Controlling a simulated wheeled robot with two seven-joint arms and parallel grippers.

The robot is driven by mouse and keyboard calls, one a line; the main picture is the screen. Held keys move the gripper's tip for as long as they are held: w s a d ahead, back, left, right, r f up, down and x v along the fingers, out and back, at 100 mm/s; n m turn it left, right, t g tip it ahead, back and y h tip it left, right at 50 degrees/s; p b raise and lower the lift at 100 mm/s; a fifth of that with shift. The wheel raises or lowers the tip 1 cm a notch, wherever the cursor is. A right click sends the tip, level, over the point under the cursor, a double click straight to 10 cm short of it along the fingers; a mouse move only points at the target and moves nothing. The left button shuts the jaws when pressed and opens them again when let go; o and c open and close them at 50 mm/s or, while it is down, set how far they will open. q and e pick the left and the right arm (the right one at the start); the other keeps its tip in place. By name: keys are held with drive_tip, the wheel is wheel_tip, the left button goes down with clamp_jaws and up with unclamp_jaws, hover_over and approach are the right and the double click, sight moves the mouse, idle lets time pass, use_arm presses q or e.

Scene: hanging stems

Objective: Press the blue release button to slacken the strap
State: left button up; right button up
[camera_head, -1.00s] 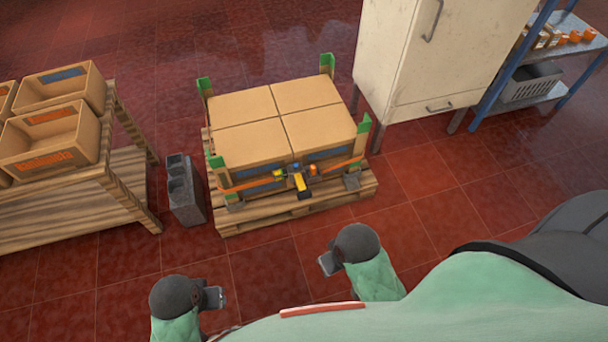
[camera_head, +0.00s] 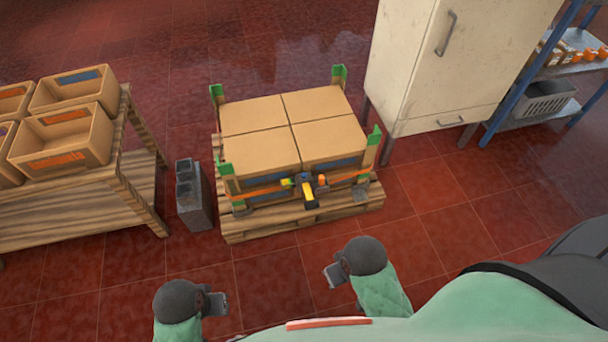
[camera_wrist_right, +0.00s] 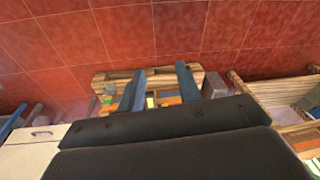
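An orange strap (camera_head: 262,191) runs around the front of several cardboard boxes (camera_head: 290,123) on a wooden pallet (camera_head: 262,230). A buckle with a yellow lever (camera_head: 309,195), an orange knob and dark parts sits on the strap at the front. A blue button is too small to make out for sure. My left gripper (camera_head: 218,303) is in front of the pallet to the left, apart from everything; its finger gap is unclear. My right gripper (camera_head: 333,275) is in front of the buckle, clear of it. In the right wrist view its fingers (camera_wrist_right: 160,70) are spread and empty.
Green-capped corner posts (camera_head: 374,137) edge the boxes. Grey concrete blocks (camera_head: 193,205) stand left of the pallet, beside a wooden bench (camera_head: 70,212) with open bins (camera_head: 66,144). A cream cabinet (camera_head: 418,75) and blue shelf rack (camera_head: 520,80) stand right. The red floor before the pallet is clear.

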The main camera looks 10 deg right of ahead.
clamp_jaws()
drive_tip(key=shift+s, duration=0.1)
idle(0.7)
idle(0.7)
